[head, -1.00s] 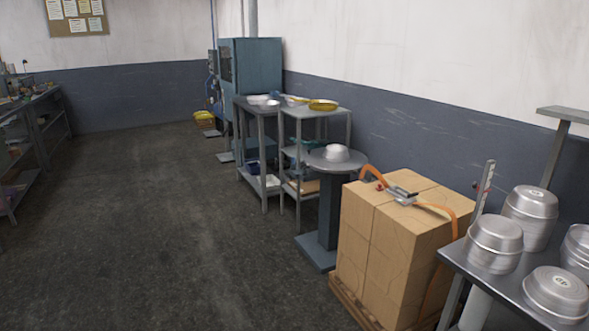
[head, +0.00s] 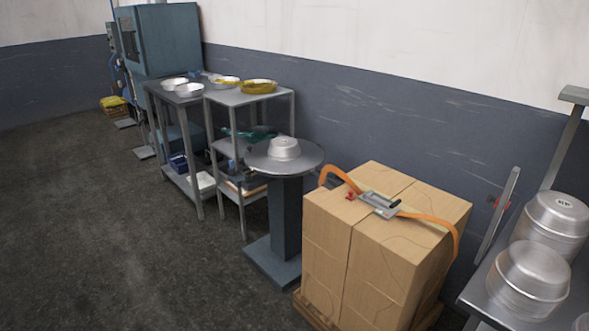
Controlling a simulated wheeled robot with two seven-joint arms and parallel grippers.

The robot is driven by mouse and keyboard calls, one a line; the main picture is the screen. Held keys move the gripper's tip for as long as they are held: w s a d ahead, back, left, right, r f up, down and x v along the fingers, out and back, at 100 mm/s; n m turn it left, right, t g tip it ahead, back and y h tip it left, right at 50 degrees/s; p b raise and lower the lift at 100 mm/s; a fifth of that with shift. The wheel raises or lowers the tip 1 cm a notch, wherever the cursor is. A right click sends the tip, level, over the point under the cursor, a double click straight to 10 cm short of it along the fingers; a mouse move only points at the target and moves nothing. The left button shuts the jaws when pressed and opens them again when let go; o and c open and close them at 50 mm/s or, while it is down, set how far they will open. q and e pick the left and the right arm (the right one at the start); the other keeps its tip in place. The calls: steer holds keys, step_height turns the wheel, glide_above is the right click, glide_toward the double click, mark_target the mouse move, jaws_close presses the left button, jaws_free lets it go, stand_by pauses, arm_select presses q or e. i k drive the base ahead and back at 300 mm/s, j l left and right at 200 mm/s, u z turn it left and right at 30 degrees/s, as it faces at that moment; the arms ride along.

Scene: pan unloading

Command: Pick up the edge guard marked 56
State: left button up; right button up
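I cannot make out an edge guard marked 56 in the head view; no such number is readable. A long narrow grey strip (head: 497,216) leans at a tilt between the stacked cartons and the right-hand table. I cannot tell whether it is an edge guard. The carton stack (head: 385,235) has an orange strap (head: 430,218) over its top and a grey strapping tool (head: 380,204) on it. Neither of my grippers is in view.
A grey table (head: 480,291) at the right holds upturned metal pans (head: 530,275). A round pedestal (head: 284,215) with one pan (head: 285,148) stands left of the cartons. Shelved carts (head: 249,97) stand farther back. The dark floor (head: 120,235) at the left is clear.

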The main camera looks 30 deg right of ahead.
mark_target(330, 184)
steer(key=i+u, duration=0.25)
steer(key=i, duration=1.1)
steer(key=i+z, duration=0.9)
steer(key=z, duration=0.3)
steer(key=i+z, duration=0.15)
steer(key=z, duration=0.2)
steer(key=i+z, duration=0.1)
steer(key=z, duration=0.3)
steer(key=i+j+z, duration=0.1)
steer(key=z, duration=0.3)
steer(key=i+j+z, duration=0.15)
steer(key=i+z, duration=0.15)
steer(key=z, duration=0.15)
steer(key=i+j+z, duration=0.25)
steer(key=z, duration=0.2)
